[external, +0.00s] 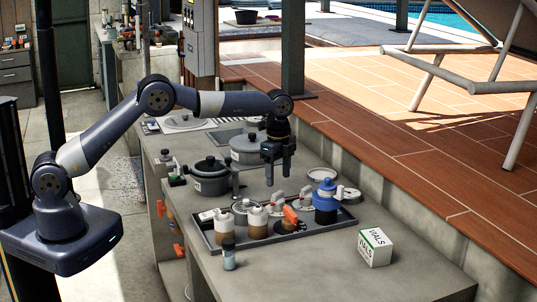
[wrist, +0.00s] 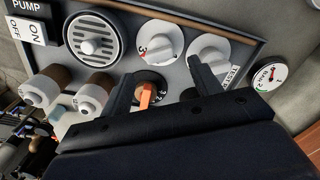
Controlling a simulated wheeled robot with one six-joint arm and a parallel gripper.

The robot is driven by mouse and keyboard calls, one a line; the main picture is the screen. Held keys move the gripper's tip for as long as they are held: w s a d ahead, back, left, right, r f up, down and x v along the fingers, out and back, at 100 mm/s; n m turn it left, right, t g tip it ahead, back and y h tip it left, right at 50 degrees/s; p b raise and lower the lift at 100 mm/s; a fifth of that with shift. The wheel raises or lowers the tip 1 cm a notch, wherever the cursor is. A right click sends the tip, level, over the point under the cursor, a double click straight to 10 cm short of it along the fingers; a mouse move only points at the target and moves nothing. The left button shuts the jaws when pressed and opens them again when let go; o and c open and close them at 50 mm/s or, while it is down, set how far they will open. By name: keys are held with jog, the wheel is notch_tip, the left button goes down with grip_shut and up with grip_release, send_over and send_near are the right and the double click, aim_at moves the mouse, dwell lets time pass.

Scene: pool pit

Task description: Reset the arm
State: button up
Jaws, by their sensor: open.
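My gripper (external: 279,174) hangs at the end of my arm, pointing down above the control panel (external: 208,238) on the grey counter. Its fingers are apart with nothing held between them. In the wrist view, the two fingers of my gripper (wrist: 160,64) reach over the panel (wrist: 122,13). An orange knob (wrist: 147,95) and a white dial (wrist: 160,43) show between them. A second white dial (wrist: 208,48) is by the right finger. The lower part of the panel is hidden behind the gripper body.
A blue-topped container (external: 325,204) stands right of my gripper. Dark pots (external: 209,180) stand behind to the left. A white vials box (external: 375,247) and a small bottle (external: 229,255) are on the counter. The counter's front right (external: 330,283) is clear. A lounger (external: 480,85) stands beyond.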

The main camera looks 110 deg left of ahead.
aim_at(278, 192)
notch_tip(278, 192, down, 5)
jog(key=shift+s+f+p, duration=0.1)
jog(key=shift+f+p, duration=0.05)
jog(key=shift+p, duration=0.35)
jog(key=n, duration=0.6)
jog(key=n+b, duration=0.1)
jog(key=n, duration=0.5)
notch_tip(278, 192, up, 11)
jog(key=shift+f+b, duration=0.15)
jog(key=shift+b, duration=0.25)
jog(key=shift+c, duration=0.6)
dwell(0.9)
